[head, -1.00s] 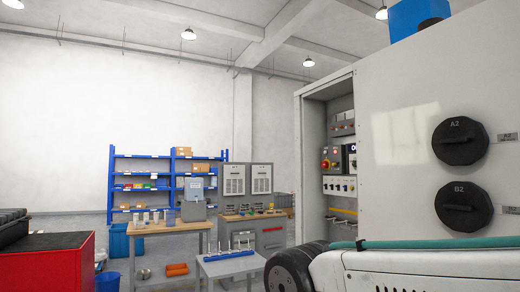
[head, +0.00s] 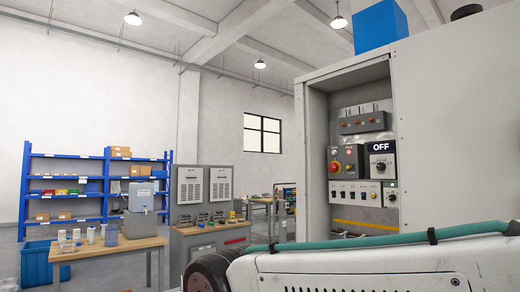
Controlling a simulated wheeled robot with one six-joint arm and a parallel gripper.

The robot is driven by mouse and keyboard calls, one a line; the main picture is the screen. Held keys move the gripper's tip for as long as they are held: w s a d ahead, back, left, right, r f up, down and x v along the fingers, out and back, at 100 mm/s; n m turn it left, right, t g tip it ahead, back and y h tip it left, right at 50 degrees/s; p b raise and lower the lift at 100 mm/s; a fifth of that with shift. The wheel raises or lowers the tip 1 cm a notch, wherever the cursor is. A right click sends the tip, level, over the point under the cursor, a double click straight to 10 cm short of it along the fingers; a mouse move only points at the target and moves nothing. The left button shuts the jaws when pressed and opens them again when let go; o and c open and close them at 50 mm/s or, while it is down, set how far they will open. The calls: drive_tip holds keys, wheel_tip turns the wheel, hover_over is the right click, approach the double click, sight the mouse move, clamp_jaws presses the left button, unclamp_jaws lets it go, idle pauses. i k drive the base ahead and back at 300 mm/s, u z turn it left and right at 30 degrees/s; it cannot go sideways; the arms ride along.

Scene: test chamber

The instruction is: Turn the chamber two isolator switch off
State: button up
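An open cabinet (head: 318,130) stands at the right with a control panel inside. A red knob on a yellow plate (head: 336,167) sits on a grey box, with a small red button or lamp above it. Beside it is a unit with a dark display reading OFF (head: 380,147) and a rotary knob (head: 381,167) below. Labels are too small to read, so I cannot tell which is the chamber two isolator. My gripper is out of view; my arm crosses the lower right.
A wooden table (head: 100,250) with cups and a grey device stands at the left. A grey workbench (head: 205,240) is at the centre. Blue shelving (head: 95,183) lines the back wall. A blue box (head: 380,25) sits on the cabinet top.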

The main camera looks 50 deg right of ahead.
sight(333, 167)
drive_tip(key=i, duration=1.25)
drive_tip(key=z, duration=3.2)
